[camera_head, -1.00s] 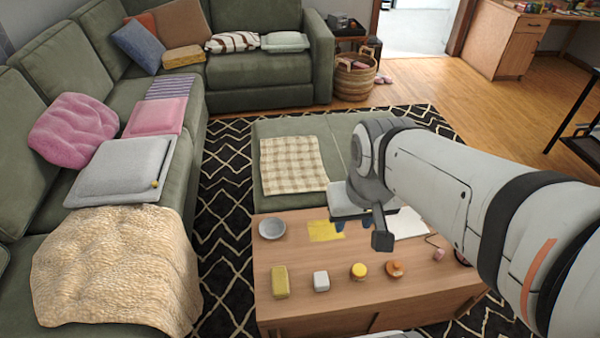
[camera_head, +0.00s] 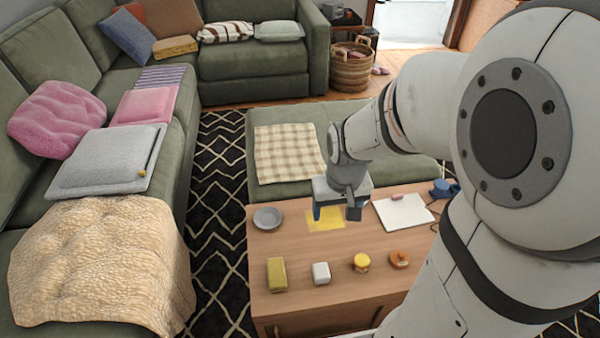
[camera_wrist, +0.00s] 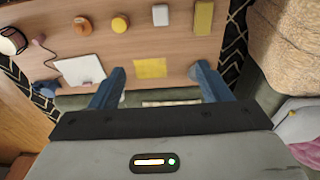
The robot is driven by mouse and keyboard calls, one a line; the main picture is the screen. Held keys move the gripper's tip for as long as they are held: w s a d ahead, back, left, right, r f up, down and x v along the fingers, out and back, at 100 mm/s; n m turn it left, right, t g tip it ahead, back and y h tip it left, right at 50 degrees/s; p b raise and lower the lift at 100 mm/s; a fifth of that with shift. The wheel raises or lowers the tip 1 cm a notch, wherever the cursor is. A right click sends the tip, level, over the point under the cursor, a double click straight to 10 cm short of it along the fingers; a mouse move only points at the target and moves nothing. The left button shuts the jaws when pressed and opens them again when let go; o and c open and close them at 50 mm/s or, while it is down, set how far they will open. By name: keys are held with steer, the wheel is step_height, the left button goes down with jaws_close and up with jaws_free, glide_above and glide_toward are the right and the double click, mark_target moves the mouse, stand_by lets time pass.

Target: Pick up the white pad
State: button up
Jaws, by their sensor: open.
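A small white block (camera_head: 321,273) sits near the front edge of the wooden coffee table, between a yellow block (camera_head: 277,274) and a round yellow-topped jar (camera_head: 362,262). It also shows at the top of the wrist view (camera_wrist: 160,15). A flat white sheet or pad (camera_head: 412,212) lies at the table's right rear; it shows left of the fingers in the wrist view (camera_wrist: 78,70). I cannot tell which is meant. My gripper (camera_head: 336,213) is open and empty above the yellow sheet (camera_head: 323,222), which appears between its blue fingers in the wrist view (camera_wrist: 150,68). It touches neither white thing.
A grey dish (camera_head: 267,217) stands at the table's left rear and an orange-brown lidded item (camera_head: 399,259) at its right front. A blue mug-like item (camera_head: 444,188) is at the far right. A green sofa with cushions and a tan blanket (camera_head: 95,260) is at the left.

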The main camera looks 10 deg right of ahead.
steer(key=w+f+b, duration=0.2)
steer(key=f+b, duration=0.1)
steer(key=f, duration=0.6)
steer(key=w+f+b, duration=0.2)
steer(key=f+b, duration=0.1)
steer(key=f, duration=0.6)
steer(key=g+b, duration=0.1)
steer(key=b, duration=0.4)
glide_above(321, 270)
step_height(321, 270, down, 15)
steer(key=shift+d, duration=0.15)
step_height(321, 270, down, 6)
steer(key=shift+r+b, duration=0.15)
steer(key=shift+b, duration=0.7)
steer(key=shift+c, duration=0.3)
steer(key=c, duration=1.1)
step_height(321, 270, up, 10)
steer(key=p, duration=0.3)
steer(key=shift+r, duration=0.1)
